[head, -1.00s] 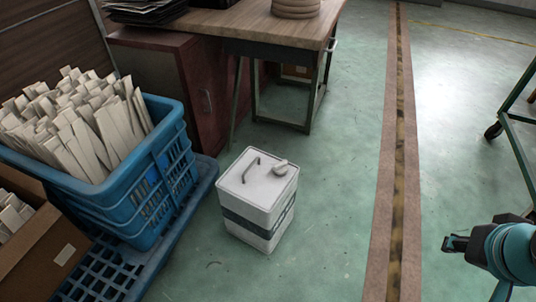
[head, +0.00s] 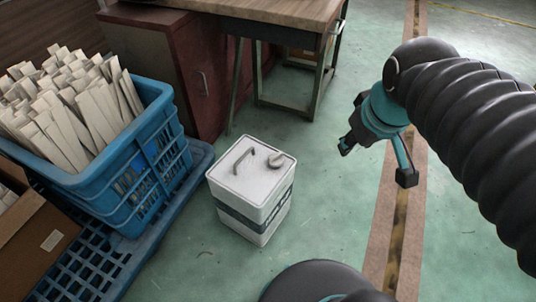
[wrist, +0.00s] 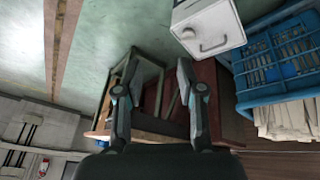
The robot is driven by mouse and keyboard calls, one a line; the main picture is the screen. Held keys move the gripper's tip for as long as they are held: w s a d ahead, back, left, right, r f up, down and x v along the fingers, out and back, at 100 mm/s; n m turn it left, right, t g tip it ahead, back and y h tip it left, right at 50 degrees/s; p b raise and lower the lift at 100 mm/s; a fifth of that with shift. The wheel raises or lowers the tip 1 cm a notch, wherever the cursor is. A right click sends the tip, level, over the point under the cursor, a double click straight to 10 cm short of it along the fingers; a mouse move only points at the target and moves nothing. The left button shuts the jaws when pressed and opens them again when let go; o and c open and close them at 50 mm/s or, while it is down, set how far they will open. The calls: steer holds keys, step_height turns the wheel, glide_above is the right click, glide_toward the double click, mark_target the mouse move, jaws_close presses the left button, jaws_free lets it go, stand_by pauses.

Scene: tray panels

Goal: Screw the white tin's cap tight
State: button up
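The white tin (head: 236,183) stands upright on the green floor, with a dark band around its side. Its white cap (head: 281,161) sits at the right of the top, beside a dark bent handle (head: 244,159). My gripper (head: 376,162) is in the air to the right of the tin, apart from it. In the wrist view my gripper (wrist: 156,72) has its two fingers spread with nothing between them. The tin (wrist: 216,17) shows at the top right there, with its cap (wrist: 188,33) near the right finger. The cap's thread is hidden.
A blue crate of pale strips (head: 137,185) on a blue pallet (head: 190,205) stands close left of the tin. A wooden-topped table (head: 255,17) stands behind it. A cardboard box (head: 40,245) is at lower left. The floor to the right is clear up to a striped line.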

steer(key=w+a+f+n+g+b, duration=0.2)
steer(key=w+a+f+n+b, duration=0.35)
steer(key=w+n, duration=0.55)
steer(key=n+g+b, duration=0.3)
steer(key=n, duration=0.7)
glide_toward(274, 155)
steer(key=f+b, duration=0.1)
steer(key=f, duration=0.3)
steer(key=f+b, duration=0.1)
steer(key=f, duration=0.4)
steer(key=shift+s+a, duration=0.1)
steer(key=shift+s, duration=0.1)
jaws_close()
